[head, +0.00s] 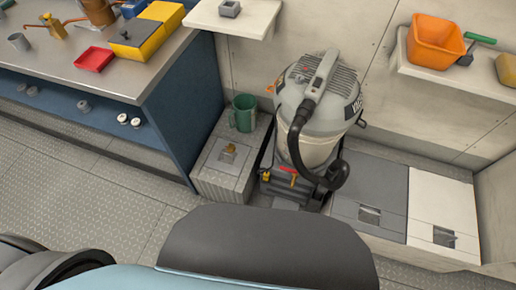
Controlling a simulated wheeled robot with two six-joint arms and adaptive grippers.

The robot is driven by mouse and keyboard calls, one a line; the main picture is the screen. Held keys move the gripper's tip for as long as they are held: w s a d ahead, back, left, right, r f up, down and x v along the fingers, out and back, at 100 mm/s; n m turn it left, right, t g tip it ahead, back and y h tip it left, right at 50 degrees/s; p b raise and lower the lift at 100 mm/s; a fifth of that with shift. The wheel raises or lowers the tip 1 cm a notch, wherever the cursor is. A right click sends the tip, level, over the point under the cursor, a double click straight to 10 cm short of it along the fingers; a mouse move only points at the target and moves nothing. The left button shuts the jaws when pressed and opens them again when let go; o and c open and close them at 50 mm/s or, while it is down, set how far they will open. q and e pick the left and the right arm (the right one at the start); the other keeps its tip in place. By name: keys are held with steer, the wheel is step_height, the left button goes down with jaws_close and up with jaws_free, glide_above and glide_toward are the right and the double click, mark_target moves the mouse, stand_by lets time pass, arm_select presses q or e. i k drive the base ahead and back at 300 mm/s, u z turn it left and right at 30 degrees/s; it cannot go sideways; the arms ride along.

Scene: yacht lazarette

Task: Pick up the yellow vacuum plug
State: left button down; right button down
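A grey canister vacuum (325,100) with a black hose stands on the floor-level ledge at the centre right. A small amber piece (230,148) lies on the lid of a grey box (222,165) left of the vacuum. Neither of my grippers is in view.
A blue workbench (180,60) at the left holds a red tray (94,59) and a yellow box (145,38). A green mug (243,112) stands by the vacuum. A shelf (440,75) at the right holds an orange bin (434,42). The tread-plate floor (90,185) at the left is clear.

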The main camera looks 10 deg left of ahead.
mark_target(266, 176)
steer(key=u, duration=0.1)
steer(key=k, duration=1.25)
steer(key=u, duration=1.1)
steer(key=i, duration=1.35)
steer(key=z, duration=0.4)
steer(key=i, duration=0.65)
steer(key=z, duration=0.55)
